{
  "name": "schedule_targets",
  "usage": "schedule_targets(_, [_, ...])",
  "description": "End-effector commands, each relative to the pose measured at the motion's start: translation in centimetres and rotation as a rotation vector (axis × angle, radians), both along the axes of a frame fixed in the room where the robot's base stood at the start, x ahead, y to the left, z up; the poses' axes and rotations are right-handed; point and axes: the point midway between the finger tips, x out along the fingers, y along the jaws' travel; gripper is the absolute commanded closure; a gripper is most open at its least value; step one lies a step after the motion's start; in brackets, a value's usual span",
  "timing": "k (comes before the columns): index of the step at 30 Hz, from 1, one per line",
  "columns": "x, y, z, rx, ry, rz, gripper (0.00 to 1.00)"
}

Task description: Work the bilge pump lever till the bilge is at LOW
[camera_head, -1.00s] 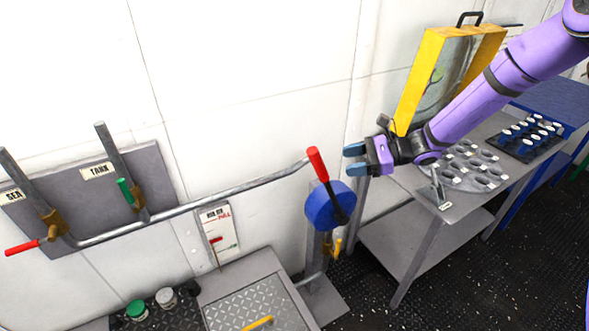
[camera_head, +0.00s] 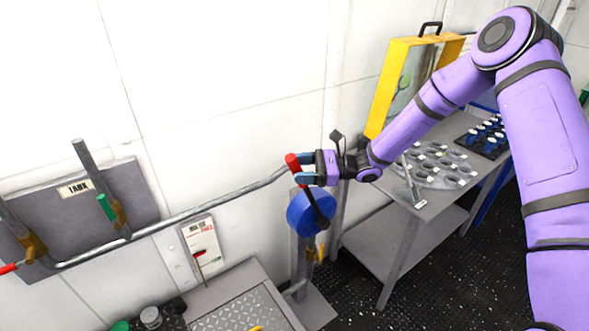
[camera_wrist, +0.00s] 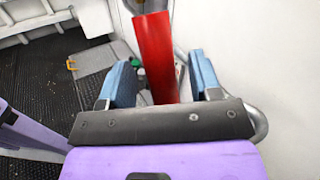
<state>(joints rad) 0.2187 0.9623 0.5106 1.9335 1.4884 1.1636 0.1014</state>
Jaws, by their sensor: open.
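The pump lever has a red grip (camera_head: 292,162) above a blue round pump body (camera_head: 311,212) on a grey post. My gripper (camera_head: 304,169) is at the red grip in the head view, its blue fingers level with it. In the wrist view the red grip (camera_wrist: 155,55) stands between the two open blue fingers, with a gap visible on each side. A level gauge card (camera_head: 199,246) with a red marker hangs on the wall left of the pump; its reading is too small to make out.
A grey panel marked TANK (camera_head: 75,188) with valve levers is on the wall at left, with a pipe running to the pump. A grey table (camera_head: 425,211) with a round holed plate and a yellow-framed case (camera_head: 391,84) stands at right. A hatch box (camera_head: 252,285) lies below.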

Motion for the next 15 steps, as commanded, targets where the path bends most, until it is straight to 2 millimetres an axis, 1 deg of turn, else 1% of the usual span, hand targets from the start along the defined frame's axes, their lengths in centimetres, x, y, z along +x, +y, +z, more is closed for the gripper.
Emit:
schedule_targets(1, [0.0,0.6,0.0,0.000,0.000,0.001,0.42])
schedule_targets(3, [-0.1,1.2,0.0,0.000,0.000,0.001,0.42])
schedule_targets(6, [-0.1,1.7,0.0,0.000,-0.001,0.000,0.42])
schedule_targets(15, [-0.1,2.0,0.0,0.000,-0.001,0.000,0.42])
